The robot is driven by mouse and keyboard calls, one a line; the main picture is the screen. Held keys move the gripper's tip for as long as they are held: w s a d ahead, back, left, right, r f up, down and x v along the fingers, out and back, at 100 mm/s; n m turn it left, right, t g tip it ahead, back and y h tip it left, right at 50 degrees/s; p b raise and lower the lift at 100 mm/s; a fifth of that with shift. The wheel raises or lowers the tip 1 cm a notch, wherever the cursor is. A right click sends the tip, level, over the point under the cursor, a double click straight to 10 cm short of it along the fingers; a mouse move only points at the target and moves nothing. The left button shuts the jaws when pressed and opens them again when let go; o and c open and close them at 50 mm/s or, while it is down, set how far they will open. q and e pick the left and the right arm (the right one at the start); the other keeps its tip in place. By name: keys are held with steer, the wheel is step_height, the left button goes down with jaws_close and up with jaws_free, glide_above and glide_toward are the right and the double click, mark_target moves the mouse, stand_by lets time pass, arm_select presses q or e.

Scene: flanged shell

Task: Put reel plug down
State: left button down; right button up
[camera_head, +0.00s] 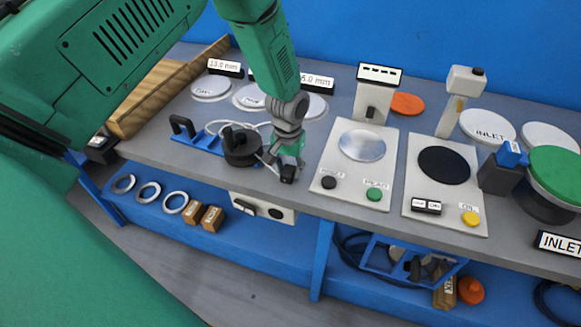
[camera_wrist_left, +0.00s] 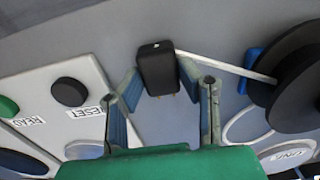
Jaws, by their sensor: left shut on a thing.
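The reel plug is a small black block (camera_head: 288,174) with short metal pins, at the end of a pale cable. In the left wrist view the plug (camera_wrist_left: 157,68) sits between the fingertips of my left gripper (camera_wrist_left: 162,82), which is shut on it. In the head view my left gripper (camera_head: 287,158) points down over the bench, beside the black cable reel (camera_head: 240,148). The reel also shows in the left wrist view (camera_wrist_left: 297,88), with the cable running from it to the plug. I cannot tell whether the plug touches the bench. My right gripper is not in view.
A panel (camera_head: 331,170) with a silver disc and black and green buttons lies just right of the plug. A second panel (camera_head: 416,200) is farther right. Pale discs (camera_head: 211,87) lie behind the reel. The bench's front edge is close.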

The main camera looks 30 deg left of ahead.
mark_target(288, 170)
arm_select(q)
steer(key=c, duration=1.1)
jaws_free()
steer(key=shift+a, duration=0.3)
steer(key=shift+a+f, duration=0.2)
steer(key=shift+a, duration=0.4)
steer(key=r, duration=0.2)
steer(key=d+r, duration=0.1)
steer(key=r, duration=0.4)
steer(key=shift+d+r, duration=0.25)
steer(key=shift+d, duration=0.1)
step_height(288, 170, up, 6)
steer(key=a+f, duration=0.1)
steer(key=a, duration=0.1)
steer(key=s+d+f+m, duration=0.1)
steer(key=s+d+f, duration=0.3)
steer(key=s+f, duration=1.05)
steer(key=s, duration=0.4)
steer(key=s+f+m, duration=0.1)
steer(key=s, duration=0.5)
steer(key=s+f+m, duration=0.1)
steer(key=s, duration=0.4)
steer(key=shift+s+d+f+t, duration=0.3)
steer(key=shift+s+d+f, duration=0.05)
steer(key=shift+s+d, duration=0.05)
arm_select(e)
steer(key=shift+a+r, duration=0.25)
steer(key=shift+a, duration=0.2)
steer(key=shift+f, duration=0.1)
